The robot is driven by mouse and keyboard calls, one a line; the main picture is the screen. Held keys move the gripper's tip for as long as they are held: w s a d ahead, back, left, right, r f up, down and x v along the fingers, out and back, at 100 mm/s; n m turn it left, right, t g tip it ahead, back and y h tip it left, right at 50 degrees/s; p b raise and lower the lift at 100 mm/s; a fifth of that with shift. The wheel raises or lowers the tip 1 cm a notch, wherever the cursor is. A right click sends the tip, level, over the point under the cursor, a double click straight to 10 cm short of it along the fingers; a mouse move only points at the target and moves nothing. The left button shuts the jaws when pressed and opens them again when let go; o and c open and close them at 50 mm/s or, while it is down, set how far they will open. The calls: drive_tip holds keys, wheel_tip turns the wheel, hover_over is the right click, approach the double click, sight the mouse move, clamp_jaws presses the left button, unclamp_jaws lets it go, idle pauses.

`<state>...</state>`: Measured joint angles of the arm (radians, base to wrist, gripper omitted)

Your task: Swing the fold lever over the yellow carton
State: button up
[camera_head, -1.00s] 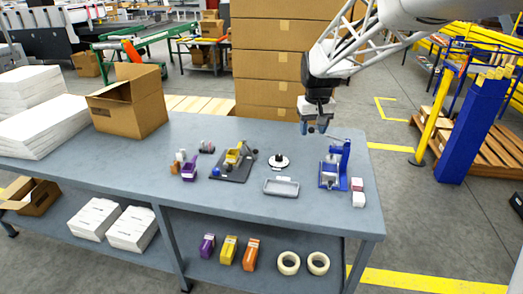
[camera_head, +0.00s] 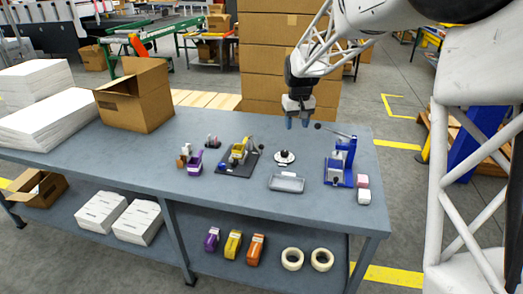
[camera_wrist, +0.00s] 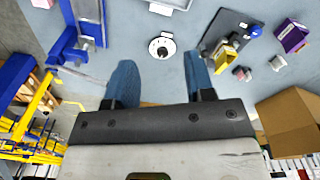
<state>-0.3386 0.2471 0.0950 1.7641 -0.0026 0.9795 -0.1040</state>
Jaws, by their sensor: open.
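The yellow carton (camera_head: 238,152) sits on a dark base plate (camera_head: 233,171) in the middle of the bench. An arm with a dark knob (camera_head: 261,147), apparently the fold lever, stands at the plate's right, beside the carton and not over it. The wrist view shows the carton (camera_wrist: 228,55) at upper right, with a blue ball (camera_wrist: 255,31) on the plate; the lever is hard to make out there. My gripper (camera_head: 297,122) is open and empty, fingers down, above the bench's back part, right of the carton. Its blue fingers (camera_wrist: 160,72) are spread in the wrist view.
A white round dial (camera_head: 285,157) and a grey tray (camera_head: 286,183) lie right of the plate. A blue press (camera_head: 340,162) stands further right. A purple holder (camera_head: 195,162) is left of the plate. A cardboard box (camera_head: 135,100) stands at back left.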

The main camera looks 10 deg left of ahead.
drive_tip(key=n, duration=0.2)
hover_over(261, 147)
drive_tip(key=d, duration=0.1)
wheel_tip(261, 147, down, 10)
drive_tip(key=f, duration=0.1)
drive_tip(key=shift+w+a+f+g, duration=0.35)
drive_tip(key=shift+w+a, duration=0.1)
drive_tip(key=shift+a, duration=0.1)
drive_tip(key=shift+f, duration=0.15)
drive_tip(key=shift+f, duration=3.7)
drive_tip(key=shift+c, duration=0.3)
clamp_jaws()
